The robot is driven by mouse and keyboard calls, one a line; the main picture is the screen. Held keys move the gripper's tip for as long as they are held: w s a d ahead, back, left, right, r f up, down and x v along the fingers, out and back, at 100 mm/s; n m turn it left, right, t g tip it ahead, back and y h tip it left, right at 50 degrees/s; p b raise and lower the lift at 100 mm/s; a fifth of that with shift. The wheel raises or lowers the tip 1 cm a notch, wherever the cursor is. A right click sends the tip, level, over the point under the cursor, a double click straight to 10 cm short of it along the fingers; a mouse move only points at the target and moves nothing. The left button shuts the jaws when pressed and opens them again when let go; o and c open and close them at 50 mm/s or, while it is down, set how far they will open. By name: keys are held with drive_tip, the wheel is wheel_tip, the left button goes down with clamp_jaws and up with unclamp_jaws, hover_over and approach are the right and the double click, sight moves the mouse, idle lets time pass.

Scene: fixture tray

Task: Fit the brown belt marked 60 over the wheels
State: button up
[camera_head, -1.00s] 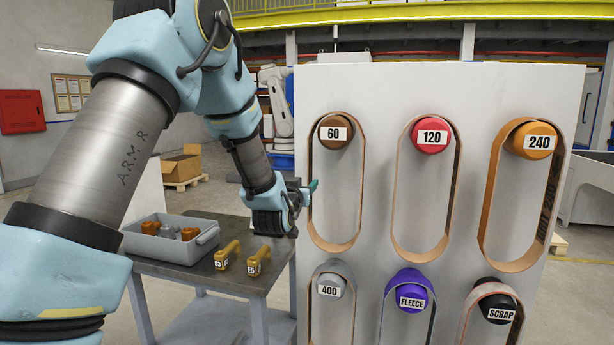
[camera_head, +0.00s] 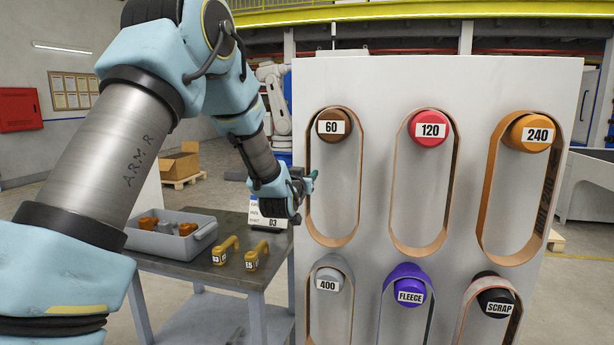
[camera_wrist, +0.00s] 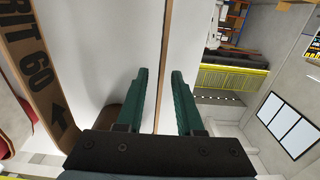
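The brown belt marked 60 (camera_head: 358,180) hangs as a long loop on the brown peg labelled 60 (camera_head: 331,127), at the top left of the white panel. In the wrist view its broad side with "RIT 60" and an arrow (camera_wrist: 32,75) shows at the left. My gripper (camera_head: 312,176) is at the belt's left strand. In the wrist view my gripper (camera_wrist: 160,75) has its two green fingers apart, with a thin edge-on strand of the belt running between them. There are gaps on both sides of the strand. The wheels are not in view.
The white panel (camera_head: 390,85) also carries belts on pegs marked 120, 240, 400, FLEECE and SCRAP.

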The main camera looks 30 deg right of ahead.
clamp_jaws()
idle(0.8)
drive_tip(key=shift+r, duration=0.45)
idle(0.3)
drive_tip(key=b+v, duration=0.6)
drive_tip(key=v, duration=0.7)
idle(1.4)
drive_tip(key=shift+b+v, duration=0.8)
drive_tip(key=shift+v, duration=2.2)
